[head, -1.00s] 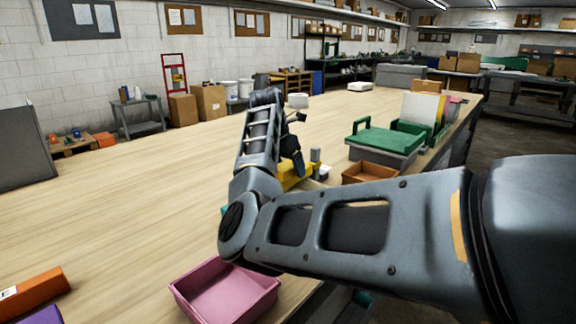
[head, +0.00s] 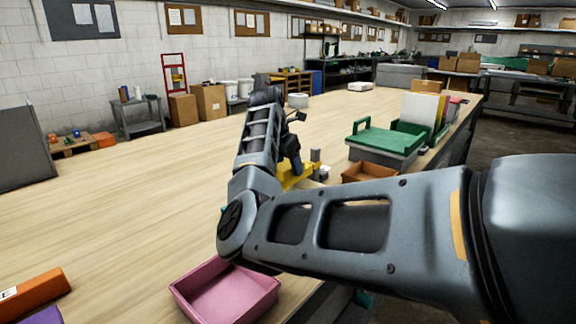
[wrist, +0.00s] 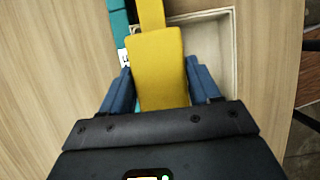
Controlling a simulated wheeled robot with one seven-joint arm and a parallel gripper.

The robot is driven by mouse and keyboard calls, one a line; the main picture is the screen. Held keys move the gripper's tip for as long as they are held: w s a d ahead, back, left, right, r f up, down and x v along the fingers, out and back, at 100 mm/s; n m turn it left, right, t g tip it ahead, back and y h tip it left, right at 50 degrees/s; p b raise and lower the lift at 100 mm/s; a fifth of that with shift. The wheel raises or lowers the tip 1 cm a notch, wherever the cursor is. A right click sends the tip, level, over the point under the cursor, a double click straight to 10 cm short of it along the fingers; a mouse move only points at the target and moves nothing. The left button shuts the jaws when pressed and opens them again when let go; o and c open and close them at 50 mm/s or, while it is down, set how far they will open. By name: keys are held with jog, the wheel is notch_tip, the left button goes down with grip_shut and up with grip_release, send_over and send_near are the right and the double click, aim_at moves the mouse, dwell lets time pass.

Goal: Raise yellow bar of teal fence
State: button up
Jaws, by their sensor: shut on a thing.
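The yellow bar (wrist: 158,70) runs up the middle of the wrist view. My gripper (wrist: 160,88) is shut on it, with one blue finger on each side. A strip of the teal fence (wrist: 119,25) shows just left of the bar in the wrist view. In the head view my arm hides most of the fence. A piece of the yellow bar (head: 294,181) shows beside my gripper (head: 296,168), low over the bench. I cannot tell from these views how high the bar stands above the fence.
A pink tray (head: 225,293) lies near the front, and a brown tray (head: 369,173) and a green-lidded box (head: 383,143) stand to the right. A pale open box (wrist: 208,45) lies beside the bar in the wrist view.

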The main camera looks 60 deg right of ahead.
aim_at(288, 164)
notch_tip(288, 164, up, 4)
jog(key=shift+f+p, duration=0.1)
jog(key=shift+p, duration=0.85)
jog(key=o, duration=1.3)
jog(key=shift+c, duration=0.2)
jog(key=shift+o, duration=0.8)
jog(key=v, duration=0.7)
jog(key=shift+a+r+b, duration=0.2)
jog(key=shift+r+b, duration=0.1)
jog(key=shift+r, duration=0.05)
